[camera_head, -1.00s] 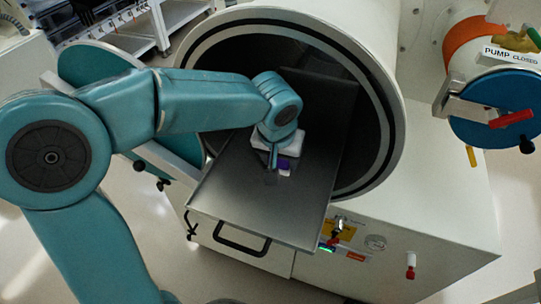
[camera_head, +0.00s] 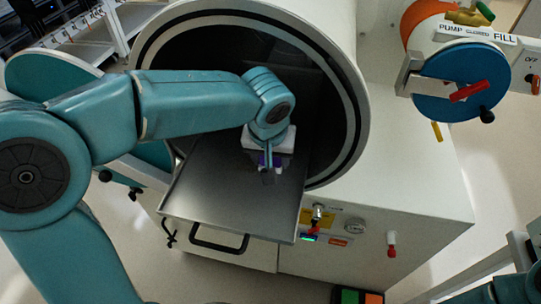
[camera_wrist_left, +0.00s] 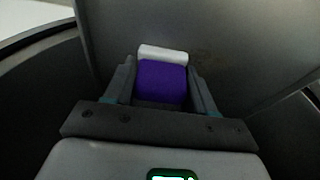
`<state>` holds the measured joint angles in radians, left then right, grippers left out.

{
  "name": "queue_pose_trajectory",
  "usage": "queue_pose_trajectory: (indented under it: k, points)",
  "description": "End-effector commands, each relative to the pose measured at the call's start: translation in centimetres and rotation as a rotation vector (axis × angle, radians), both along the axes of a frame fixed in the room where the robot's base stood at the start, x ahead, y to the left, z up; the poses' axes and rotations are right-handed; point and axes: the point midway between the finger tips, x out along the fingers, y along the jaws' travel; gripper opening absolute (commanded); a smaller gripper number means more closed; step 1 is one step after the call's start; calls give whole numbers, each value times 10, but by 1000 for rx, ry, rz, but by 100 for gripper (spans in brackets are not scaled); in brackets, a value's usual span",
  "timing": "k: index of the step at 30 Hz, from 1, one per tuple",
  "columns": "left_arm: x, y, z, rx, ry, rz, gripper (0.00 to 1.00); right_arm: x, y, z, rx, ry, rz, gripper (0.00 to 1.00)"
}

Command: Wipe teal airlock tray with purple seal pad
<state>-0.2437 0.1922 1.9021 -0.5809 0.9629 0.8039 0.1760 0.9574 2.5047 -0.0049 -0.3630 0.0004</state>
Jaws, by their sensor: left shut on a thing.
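The airlock tray (camera_head: 215,205) is a grey metal plate that juts from the round airlock mouth, beside the open teal door (camera_head: 38,78). My left gripper (camera_head: 268,168) is over the tray's inner part, pointing down. It is shut on the purple seal pad (camera_wrist_left: 160,82), which has a white edge strip and sits between the fingers in the left wrist view. In the head view the pad is mostly hidden by the gripper. I cannot tell whether it touches the tray. A faint brownish smudge (camera_wrist_left: 205,57) shows on the tray surface ahead of the pad. My right gripper is not seen.
The airlock's round rim (camera_head: 352,120) surrounds the tray's inner end. A black handle (camera_head: 220,240) hangs below the tray's front edge. A blue round hatch (camera_head: 455,85) with a red lever is at upper right. The tray's front half is clear.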

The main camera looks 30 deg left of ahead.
Motion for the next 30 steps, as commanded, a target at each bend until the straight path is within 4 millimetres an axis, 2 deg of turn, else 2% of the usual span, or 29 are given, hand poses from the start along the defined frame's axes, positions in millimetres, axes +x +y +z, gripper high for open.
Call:
queue_pose_trajectory:
  k: [9, 16, 25, 30]
  points:
    - [-7, 30, -3, 1, 0, 3, 21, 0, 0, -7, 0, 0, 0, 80]
    - [-10, 39, -4, 4, 4, 2, 21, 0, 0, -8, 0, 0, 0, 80]
    - [-17, 67, -3, 3, 5, 4, 21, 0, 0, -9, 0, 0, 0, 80]
    - [-19, 74, -2, 3, 5, 1, 21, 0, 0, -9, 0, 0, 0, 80]
